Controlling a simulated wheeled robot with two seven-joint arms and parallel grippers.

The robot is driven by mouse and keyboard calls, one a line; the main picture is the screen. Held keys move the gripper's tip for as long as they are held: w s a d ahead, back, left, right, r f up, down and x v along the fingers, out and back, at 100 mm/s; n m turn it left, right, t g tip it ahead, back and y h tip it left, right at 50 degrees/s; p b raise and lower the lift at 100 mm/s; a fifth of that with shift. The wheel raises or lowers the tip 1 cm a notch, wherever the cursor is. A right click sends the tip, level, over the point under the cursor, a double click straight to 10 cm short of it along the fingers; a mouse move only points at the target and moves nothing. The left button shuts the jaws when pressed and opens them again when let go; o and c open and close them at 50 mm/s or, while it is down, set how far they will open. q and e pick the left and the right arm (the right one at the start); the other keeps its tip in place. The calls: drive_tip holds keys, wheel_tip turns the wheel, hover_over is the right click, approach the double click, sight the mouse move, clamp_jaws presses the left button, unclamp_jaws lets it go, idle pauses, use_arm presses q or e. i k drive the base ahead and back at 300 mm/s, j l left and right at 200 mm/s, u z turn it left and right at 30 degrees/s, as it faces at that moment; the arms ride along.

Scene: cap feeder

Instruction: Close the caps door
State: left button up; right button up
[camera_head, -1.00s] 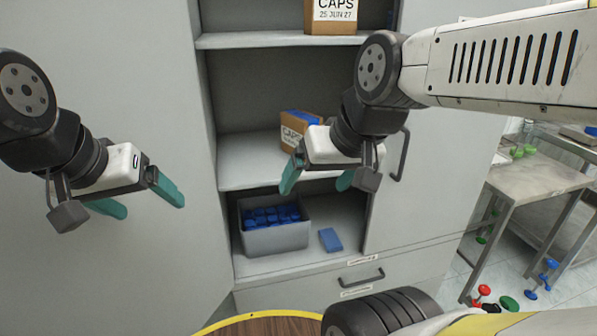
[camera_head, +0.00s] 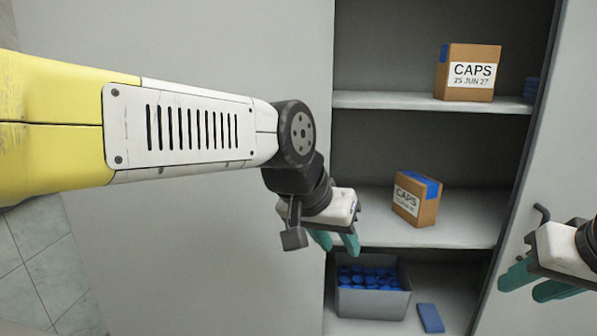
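The grey caps cabinet stands open, with its shelves (camera_head: 470,215) showing between two grey panels. The right panel (camera_head: 560,130) carries a dark handle (camera_head: 538,222) and looks like the door; its edge runs slanted beside the shelves. Its far side is cut off by the picture. The left panel (camera_head: 210,40) is wide and plain. I cannot tell whether it is a door. My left gripper (camera_head: 336,241) is open and empty, in front of the shelves' left edge. My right gripper (camera_head: 534,284) is open and empty, just below the handle in the picture, apparently apart from it.
A caps box (camera_head: 468,88) stands on the upper shelf and another box (camera_head: 416,199) on the middle shelf. A grey bin (camera_head: 372,304) of blue caps and a blue block (camera_head: 431,318) are on the bottom shelf. Tiled floor (camera_head: 45,285) shows at the lower left.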

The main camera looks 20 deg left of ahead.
sight(203, 255)
drive_tip(key=k+j+z, duration=0.1)
drive_tip(key=z, duration=0.3)
drive_tip(key=k+z, duration=0.25)
drive_tip(key=z, duration=0.2)
drive_tip(key=k+z, duration=0.25)
drive_tip(key=z, duration=0.15)
drive_tip(key=k+z, duration=0.15)
drive_tip(key=z, duration=0.3)
drive_tip(key=k+j+z, duration=0.15)
drive_tip(key=z, duration=0.25)
drive_tip(key=k+z, duration=0.3)
drive_tip(key=z, duration=0.15)
drive_tip(key=k+z, duration=0.25)
drive_tip(key=z, duration=0.15)
drive_tip(key=k+z, duration=0.25)
drive_tip(key=z, duration=0.2)
drive_tip(key=k+z, duration=0.4)
drive_tip(key=k, duration=0.65)
drive_tip(key=k+u, duration=0.15)
drive_tip(key=u, duration=0.25)
drive_tip(key=k+u, duration=0.15)
drive_tip(key=u, duration=0.25)
drive_tip(key=k+j+u, duration=0.1)
drive_tip(key=u, duration=0.3)
drive_tip(key=k+j+u, duration=0.15)
drive_tip(key=u, duration=0.6)
drive_tip(key=k+j, duration=0.3)
drive_tip(key=k, duration=0.15)
